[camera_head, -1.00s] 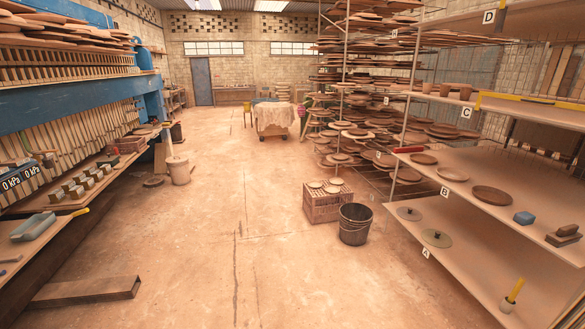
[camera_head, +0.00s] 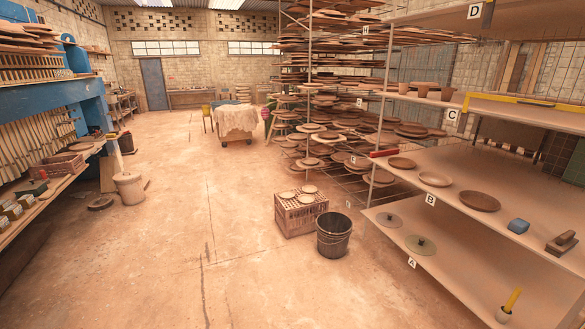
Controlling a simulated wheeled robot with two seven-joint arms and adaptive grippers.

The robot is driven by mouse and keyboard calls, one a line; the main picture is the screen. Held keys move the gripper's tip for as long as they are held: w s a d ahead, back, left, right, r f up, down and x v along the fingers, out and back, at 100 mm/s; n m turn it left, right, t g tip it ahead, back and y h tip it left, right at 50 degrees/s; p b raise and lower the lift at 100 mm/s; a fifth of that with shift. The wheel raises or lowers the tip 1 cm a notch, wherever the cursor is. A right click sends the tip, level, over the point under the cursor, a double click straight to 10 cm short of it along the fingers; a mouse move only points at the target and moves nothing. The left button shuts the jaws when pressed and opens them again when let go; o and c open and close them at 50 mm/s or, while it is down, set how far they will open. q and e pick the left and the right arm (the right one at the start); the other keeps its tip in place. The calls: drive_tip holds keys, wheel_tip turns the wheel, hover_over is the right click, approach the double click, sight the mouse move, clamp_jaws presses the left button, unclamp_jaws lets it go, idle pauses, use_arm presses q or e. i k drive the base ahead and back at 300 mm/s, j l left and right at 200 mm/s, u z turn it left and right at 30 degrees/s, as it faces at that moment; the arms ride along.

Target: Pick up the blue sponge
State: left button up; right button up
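The blue sponge (camera_head: 518,226) is a small rounded block. It lies on shelf level B of the rack at the right, between a brown round plate (camera_head: 479,201) and a brown wooden block tool (camera_head: 561,242). Nothing covers it from this view. Neither of my grippers shows in the head view.
The rack's lower level A (camera_head: 455,282) holds flat discs and a pot with a yellow handle (camera_head: 507,305). A black bucket (camera_head: 333,236) and a crate (camera_head: 300,214) stand on the floor left of the rack. A workbench (camera_head: 42,200) runs along the left. The middle floor is clear.

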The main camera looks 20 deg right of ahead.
sight(518, 225)
drive_tip(key=i+z, duration=0.3)
drive_tip(key=i+j+z, duration=0.1)
drive_tip(key=i+z, duration=0.2)
drive_tip(key=i, duration=0.2)
drive_tip(key=i+z, duration=0.3)
drive_tip(key=z, duration=0.15)
drive_tip(key=i+j+z, duration=0.1)
drive_tip(key=i+z, duration=0.5)
drive_tip(key=z, duration=0.25)
drive_tip(key=i+j+z, duration=0.15)
drive_tip(key=z, duration=0.3)
drive_tip(key=i+j+z, duration=0.15)
drive_tip(key=z, duration=0.3)
drive_tip(key=i+j+z, duration=0.15)
drive_tip(key=z, duration=0.25)
drive_tip(key=i+j+z, duration=0.15)
drive_tip(key=j+z, duration=0.3)
drive_tip(key=i+j+z, duration=0.15)
drive_tip(key=z, duration=0.3)
drive_tip(key=i+j+z, duration=0.1)
drive_tip(key=j+z, duration=0.4)
drive_tip(key=j, duration=0.4)
drive_tip(key=j+z, duration=0.5)
drive_tip(key=j, duration=0.35)
drive_tip(key=k, duration=0.05)
